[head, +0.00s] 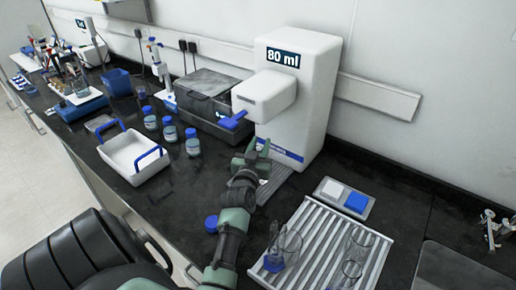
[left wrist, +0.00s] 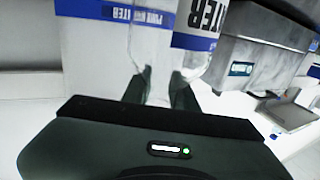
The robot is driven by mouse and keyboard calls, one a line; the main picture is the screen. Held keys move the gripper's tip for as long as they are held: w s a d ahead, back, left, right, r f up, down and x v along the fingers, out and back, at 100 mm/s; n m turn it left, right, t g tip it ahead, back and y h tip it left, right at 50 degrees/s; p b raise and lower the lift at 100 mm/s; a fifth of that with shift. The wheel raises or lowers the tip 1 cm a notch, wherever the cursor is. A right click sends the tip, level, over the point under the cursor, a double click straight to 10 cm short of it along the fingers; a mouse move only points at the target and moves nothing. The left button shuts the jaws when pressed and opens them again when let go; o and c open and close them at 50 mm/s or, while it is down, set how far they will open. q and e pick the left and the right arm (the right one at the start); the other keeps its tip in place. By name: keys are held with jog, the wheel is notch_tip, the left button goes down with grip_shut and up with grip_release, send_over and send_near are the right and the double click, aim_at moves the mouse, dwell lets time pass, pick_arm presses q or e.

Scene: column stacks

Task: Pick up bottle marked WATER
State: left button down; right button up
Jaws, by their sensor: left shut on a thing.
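My left gripper (head: 254,150) is at the front of the white dispenser (head: 312,85), below its spout head, in the head view. In the left wrist view its two fingers (left wrist: 160,92) are shut on a clear bottle (left wrist: 203,58). The bottle has a white label with a blue band, and the letters "TER" show on it. The bottle is hard to make out in the head view, where the gripper mostly hides it. My right gripper is not in view.
Several blue-capped bottles (head: 193,143) stand left of the gripper, beside a white tray with blue handles (head: 133,172). A loose blue cap (head: 211,223) lies on the black bench. A ribbed rack (head: 322,262) with glassware is at the front right. The dispenser display reads 80 ml.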

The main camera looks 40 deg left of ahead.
pick_arm(q)
jog(key=shift+r, duration=0.1)
dwell(0.6)
jog(key=shift+s+r+b, duration=0.15)
jog(key=shift+b, duration=0.15)
jog(key=shift+r, duration=0.7)
notch_tip(320, 180, up, 5)
jog(key=b, duration=0.1)
jog(key=s+d+b, duration=0.2)
jog(key=s+b, duration=0.1)
jog(key=s, duration=1.6)
jog(key=shift+s, duration=0.2)
jog(key=shift+d+r, duration=0.1)
dwell(1.4)
